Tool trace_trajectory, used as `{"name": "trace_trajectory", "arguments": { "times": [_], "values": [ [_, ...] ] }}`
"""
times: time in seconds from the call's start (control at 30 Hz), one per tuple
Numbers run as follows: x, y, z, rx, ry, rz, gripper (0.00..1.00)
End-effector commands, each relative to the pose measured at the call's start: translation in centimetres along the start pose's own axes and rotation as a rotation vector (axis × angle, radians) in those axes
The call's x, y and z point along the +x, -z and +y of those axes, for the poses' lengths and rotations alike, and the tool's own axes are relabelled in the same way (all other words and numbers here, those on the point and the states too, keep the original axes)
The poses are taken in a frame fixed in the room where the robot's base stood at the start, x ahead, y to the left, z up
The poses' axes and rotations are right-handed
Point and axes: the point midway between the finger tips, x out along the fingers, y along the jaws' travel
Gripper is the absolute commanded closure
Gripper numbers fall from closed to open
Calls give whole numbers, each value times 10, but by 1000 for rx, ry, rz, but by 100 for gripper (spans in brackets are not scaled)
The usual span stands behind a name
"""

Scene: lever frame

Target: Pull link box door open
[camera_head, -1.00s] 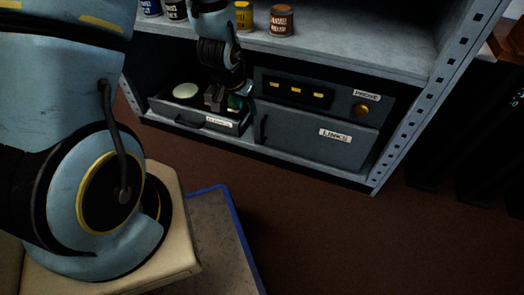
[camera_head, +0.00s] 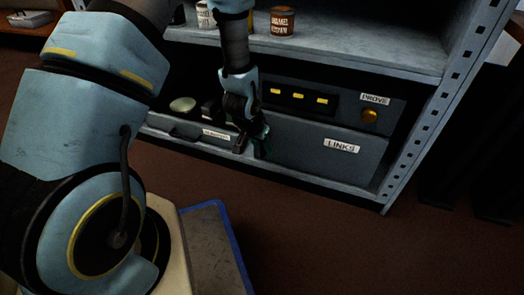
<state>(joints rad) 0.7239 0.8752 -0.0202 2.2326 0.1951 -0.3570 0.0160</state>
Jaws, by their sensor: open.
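The link box door (camera_head: 318,164) is a grey panel labelled LINKS on the lower shelf. It looks shut, flush below the upper panel. My gripper (camera_head: 253,148) is open at the left edge of this door, pointing downward. The door's handle is hidden behind the gripper, so I cannot tell whether the fingers are around it or only in front of it.
An upper panel has several yellow bars (camera_head: 298,97) and a round yellow PROVE knob (camera_head: 370,115). An open drawer (camera_head: 186,131) with a pale round thing (camera_head: 182,105) lies left. Paint cans (camera_head: 283,21) stand above. A perforated post (camera_head: 418,130) bounds the right.

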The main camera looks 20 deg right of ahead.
Motion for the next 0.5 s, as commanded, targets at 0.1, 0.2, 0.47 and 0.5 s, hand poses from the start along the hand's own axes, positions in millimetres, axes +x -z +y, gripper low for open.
{"name": "trace_trajectory", "arguments": {
  "times": [0.1, 0.2, 0.47, 0.5],
  "values": [
    [6, 0, 0, 0, 0, -1, 55],
    [6, 0, 0, 0, 0, -1, 55],
    [5, 0, 0, 0, 0, -1, 67],
    [5, 0, 0, 0, 0, -1, 71]
  ]
}}
